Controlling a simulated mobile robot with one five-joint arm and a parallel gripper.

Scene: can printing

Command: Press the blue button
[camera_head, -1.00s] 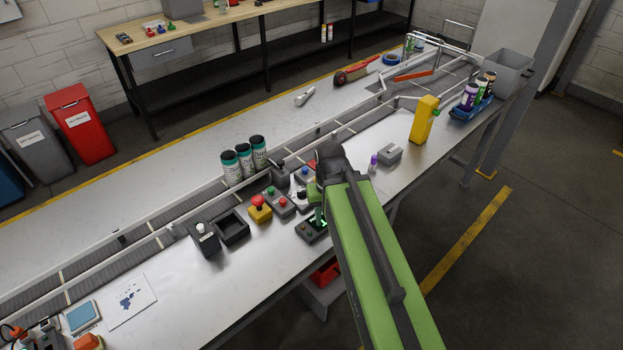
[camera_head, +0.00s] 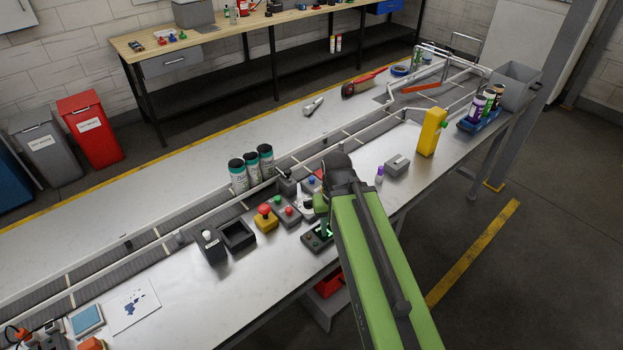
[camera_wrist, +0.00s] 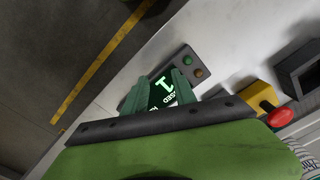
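The blue button (camera_head: 311,180) is a small round blue cap on a dark grey box in the row of control boxes, just left of my arm's dark wrist in the head view. I cannot make it out in the wrist view. My gripper (camera_wrist: 160,92) points down at the near edge of the bench. Its two green fingers stand apart, with nothing held between them. My arm hides part of the control area.
A box with a red and a green button (camera_head: 286,211) and a yellow box with a red mushroom button (camera_head: 265,217) stand to the left. Several dark-labelled cans (camera_head: 252,170) stand behind. A yellow post (camera_head: 431,131) and grey block (camera_head: 397,166) are right of my arm.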

